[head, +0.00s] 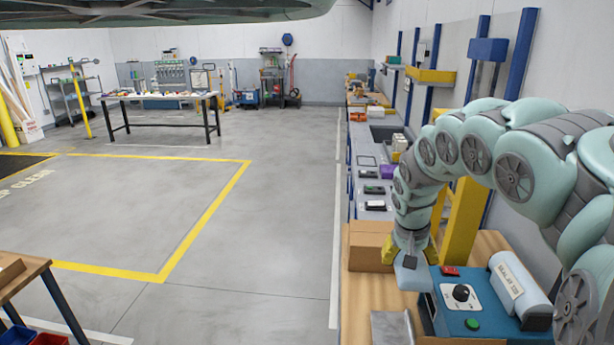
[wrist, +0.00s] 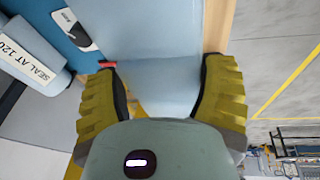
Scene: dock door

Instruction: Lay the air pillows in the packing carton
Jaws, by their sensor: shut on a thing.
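My gripper (head: 410,256) points down over the wooden bench at the right of the head view. Its yellow fingers are shut on a pale blue air pillow (head: 412,277), which hangs below them. In the wrist view the pillow (wrist: 158,40) fills the space between the two fingers (wrist: 158,68). A brown cardboard carton (head: 367,243) stands on the bench just left of and behind my gripper; its inside does not show. I cannot tell whether other pillows lie nearby.
A blue sealer (head: 470,312) with a black dial and a labelled roll (head: 518,284) stands close right of the pillow. A grey metal plate (head: 391,328) lies in front. Beyond the carton, a grey counter (head: 378,190) holds small items. The floor (head: 285,215) to the left is clear.

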